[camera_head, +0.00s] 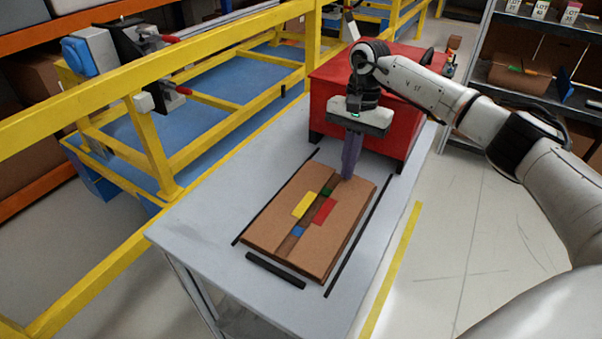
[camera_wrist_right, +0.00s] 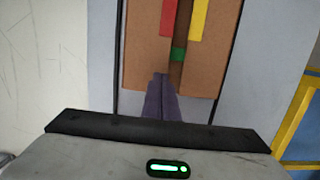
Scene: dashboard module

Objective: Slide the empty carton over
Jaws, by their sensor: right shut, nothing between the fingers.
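The carton (camera_head: 335,229) is a flat brown box with yellow, red, green and blue patches on top. It lies on the grey table between two long black strips, with a short black bar at its near end. My right gripper (camera_head: 347,176) points down at the carton's far end, its purple fingers shut and empty. In the right wrist view the shut fingertips (camera_wrist_right: 161,80) overlap the edge of the carton (camera_wrist_right: 140,60); I cannot tell whether they touch it. My left gripper is in neither view.
A red box (camera_head: 330,92) stands on the table (camera_head: 207,226) just behind my right gripper. A yellow rail frame (camera_head: 150,150) runs along the table's left side. Shelves with cartons (camera_head: 520,75) stand at the back right. The table's near left part is clear.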

